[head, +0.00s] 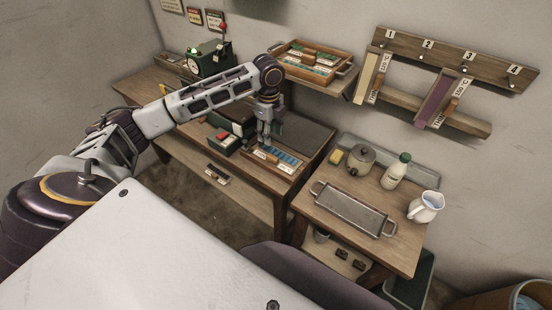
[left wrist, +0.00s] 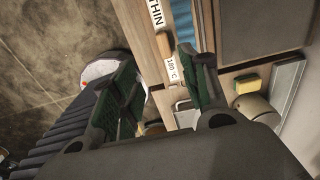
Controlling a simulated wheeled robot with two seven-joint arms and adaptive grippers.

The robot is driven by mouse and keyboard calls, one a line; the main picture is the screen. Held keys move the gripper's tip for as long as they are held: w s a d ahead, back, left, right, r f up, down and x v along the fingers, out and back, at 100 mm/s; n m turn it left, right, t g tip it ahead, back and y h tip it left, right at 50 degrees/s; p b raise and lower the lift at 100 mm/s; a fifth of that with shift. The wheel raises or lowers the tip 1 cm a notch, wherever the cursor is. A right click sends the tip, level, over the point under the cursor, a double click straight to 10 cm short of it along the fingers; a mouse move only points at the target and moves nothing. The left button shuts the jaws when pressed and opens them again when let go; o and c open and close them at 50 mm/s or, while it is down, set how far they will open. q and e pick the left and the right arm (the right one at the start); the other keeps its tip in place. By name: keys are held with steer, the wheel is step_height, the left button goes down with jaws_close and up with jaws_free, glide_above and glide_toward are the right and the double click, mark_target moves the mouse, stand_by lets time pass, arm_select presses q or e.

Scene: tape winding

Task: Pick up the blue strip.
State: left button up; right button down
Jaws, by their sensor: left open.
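Blue strip material (head: 281,155) lies in a shallow wooden tray (head: 262,169) on the wooden workbench, beneath and beside my left gripper (head: 265,143). I cannot tell single strips apart there. In the left wrist view, the blue piece (left wrist: 180,18) shows at the top edge, beside a label reading "THIN" and a tag reading "180 C". My left gripper also shows in the left wrist view (left wrist: 156,60), with its two dark green fingers spread apart and nothing between them. My right gripper is in neither view.
A dark box with a red item (head: 223,137) stands left of the tray. A dark mat (head: 304,134) lies behind it. The side table holds a metal tray (head: 350,208), a pot (head: 361,160), a bottle (head: 396,171) and a jug (head: 425,206). A wall shelf holds a wooden tray (head: 324,72).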

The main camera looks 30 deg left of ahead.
arm_select(q)
glide_above(274, 158)
steer(key=a, duration=0.1)
steer(key=shift+s+f, duration=0.15)
steer(key=shift+f, duration=2)
steer(key=shift+s+f, duration=0.15)
steer(key=shift+f, duration=2)
steer(key=shift+w+d+f+p, duration=0.15)
steer(key=shift+d+f+p, duration=0.1)
steer(key=shift+f, duration=0.65)
steer(key=shift+w+d+f+p, duration=0.15)
steer(key=shift+d+f, duration=0.1)
steer(key=shift+f, duration=1.45)
jaws_close()
